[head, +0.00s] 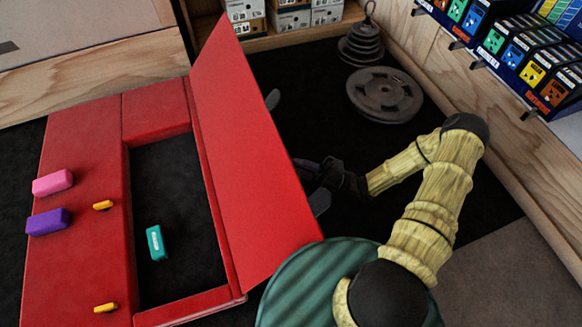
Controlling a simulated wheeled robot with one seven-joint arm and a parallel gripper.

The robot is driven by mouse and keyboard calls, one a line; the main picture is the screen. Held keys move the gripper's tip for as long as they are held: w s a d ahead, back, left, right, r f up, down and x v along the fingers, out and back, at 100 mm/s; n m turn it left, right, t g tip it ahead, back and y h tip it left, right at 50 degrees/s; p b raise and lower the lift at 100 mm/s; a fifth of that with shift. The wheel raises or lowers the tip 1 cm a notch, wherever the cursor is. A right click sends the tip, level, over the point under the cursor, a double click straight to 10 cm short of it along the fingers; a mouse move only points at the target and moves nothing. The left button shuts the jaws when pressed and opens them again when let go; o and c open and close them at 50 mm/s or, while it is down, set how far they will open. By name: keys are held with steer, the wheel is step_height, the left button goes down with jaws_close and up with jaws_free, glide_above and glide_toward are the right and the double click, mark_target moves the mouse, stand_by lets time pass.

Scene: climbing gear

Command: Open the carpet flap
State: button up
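The red flap (243,165) stands steeply raised along the right side of a red frame. The frame belongs to a red pad (85,180) lying on the dark floor. My gripper (308,171) is dark and sits just right of the flap, against or close behind its far face. Its fingertips are partly hidden by the flap, so I cannot tell whether they touch it or hold anything.
A teal block (155,243) lies in the dark opening. Pink (52,182) and purple (48,221) blocks and two small yellow pieces rest on the pad. Weight plates (384,95) lie at the back right. Boxed goods line the right wall.

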steer(key=shift+b+x, duration=0.4)
steer(key=shift+x, duration=0.95)
jaws_close()
